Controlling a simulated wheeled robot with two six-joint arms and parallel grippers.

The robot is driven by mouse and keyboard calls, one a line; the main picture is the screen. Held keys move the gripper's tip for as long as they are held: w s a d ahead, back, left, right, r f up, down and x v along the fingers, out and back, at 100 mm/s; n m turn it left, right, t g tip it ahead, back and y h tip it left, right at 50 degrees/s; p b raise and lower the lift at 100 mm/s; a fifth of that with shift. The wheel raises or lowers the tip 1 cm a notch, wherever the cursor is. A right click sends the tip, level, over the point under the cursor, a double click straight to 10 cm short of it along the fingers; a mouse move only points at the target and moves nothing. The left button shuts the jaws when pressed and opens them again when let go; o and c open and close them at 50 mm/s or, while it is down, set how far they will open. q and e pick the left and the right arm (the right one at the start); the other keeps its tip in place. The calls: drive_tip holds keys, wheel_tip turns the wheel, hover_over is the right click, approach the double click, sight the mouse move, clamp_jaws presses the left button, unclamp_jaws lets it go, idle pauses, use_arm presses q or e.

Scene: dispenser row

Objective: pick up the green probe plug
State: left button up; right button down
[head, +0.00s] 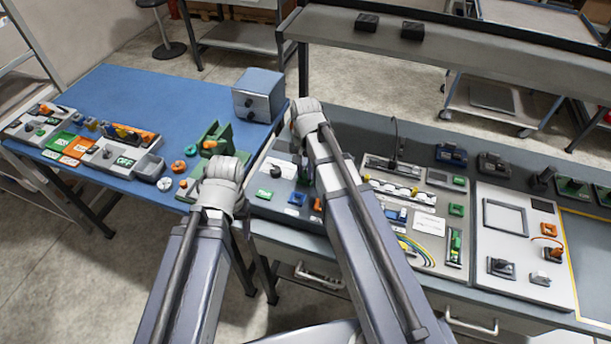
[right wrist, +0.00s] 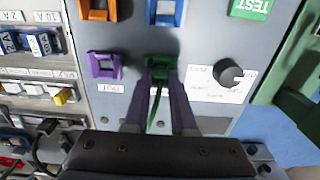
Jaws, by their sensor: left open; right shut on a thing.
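The green probe plug (right wrist: 159,68) is between the two purple fingers of my right gripper (right wrist: 160,78) in the right wrist view. The gripper is shut on it, low over a grey panel. A thin green lead runs from the plug toward the camera. I cannot tell whether the plug still touches the panel. In the head view the plug is hidden behind my right arm. My left gripper (head: 222,178) is open beside the green stand, its fingers mostly hidden by its wrist.
Near the plug are a purple holder (right wrist: 104,66), an orange holder (right wrist: 97,10), a blue holder (right wrist: 165,13), a black knob (right wrist: 230,76) and a green TEST label (right wrist: 249,8). A blue-topped table (head: 150,95) and grey drawer box (head: 258,95) stand left.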

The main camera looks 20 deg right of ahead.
sight(306, 171)
idle(0.6)
wheel_tip(306, 171, up, 10)
drive_tip(key=p, duration=1)
drive_tip(key=shift+r+p, duration=1)
drive_tip(key=shift+p, duration=0.05)
idle(0.5)
wheel_tip(306, 171, up, 3)
drive_tip(key=p, duration=0.3)
idle(0.3)
